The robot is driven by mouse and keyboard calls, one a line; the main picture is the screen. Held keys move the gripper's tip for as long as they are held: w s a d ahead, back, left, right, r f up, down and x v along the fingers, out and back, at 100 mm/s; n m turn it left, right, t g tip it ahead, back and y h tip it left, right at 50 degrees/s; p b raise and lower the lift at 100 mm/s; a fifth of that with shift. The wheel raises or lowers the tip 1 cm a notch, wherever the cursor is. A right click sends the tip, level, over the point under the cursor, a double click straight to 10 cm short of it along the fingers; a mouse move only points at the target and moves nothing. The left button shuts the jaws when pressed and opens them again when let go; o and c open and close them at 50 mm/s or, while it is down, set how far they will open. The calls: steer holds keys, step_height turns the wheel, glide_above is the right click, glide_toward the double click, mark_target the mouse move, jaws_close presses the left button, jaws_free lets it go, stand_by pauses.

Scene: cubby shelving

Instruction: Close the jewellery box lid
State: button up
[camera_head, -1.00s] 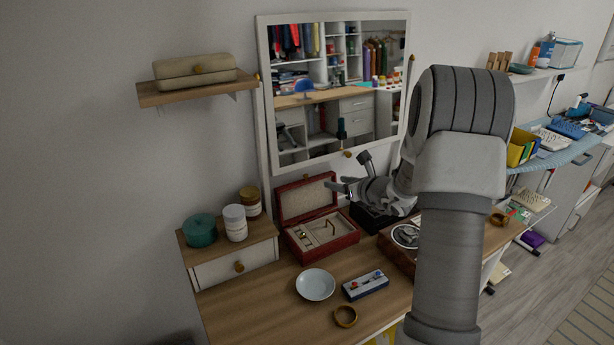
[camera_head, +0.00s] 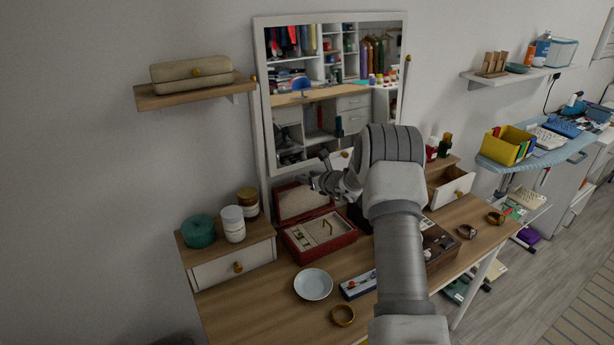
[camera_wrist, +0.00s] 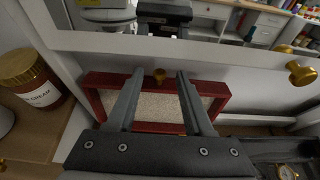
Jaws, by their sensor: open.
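The red jewellery box (camera_head: 338,244) stands open on the wooden dressing table, with jewellery in its pale lined interior. Its lid (camera_head: 279,204) is raised, leaning back near the mirror. In the wrist view the lid (camera_wrist: 218,90) shows as a red frame around a beige lining, with a small gold clasp (camera_wrist: 159,75) at the middle of its top edge. My gripper (camera_head: 315,180) is at the lid's upper right in the head view. In the wrist view my gripper (camera_wrist: 159,72) is open, its fingers spanning either side of the clasp. I cannot tell whether they touch the lid.
The mirror (camera_head: 259,120) stands right behind the lid. A small drawer unit (camera_head: 215,270) with jars is on the left. A shelf (camera_head: 190,94) hangs upper left.

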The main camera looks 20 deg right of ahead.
steer(key=shift+w+f, duration=0.15)
steer(key=shift+w, duration=0.2)
jaws_close()
stand_by(1.3)
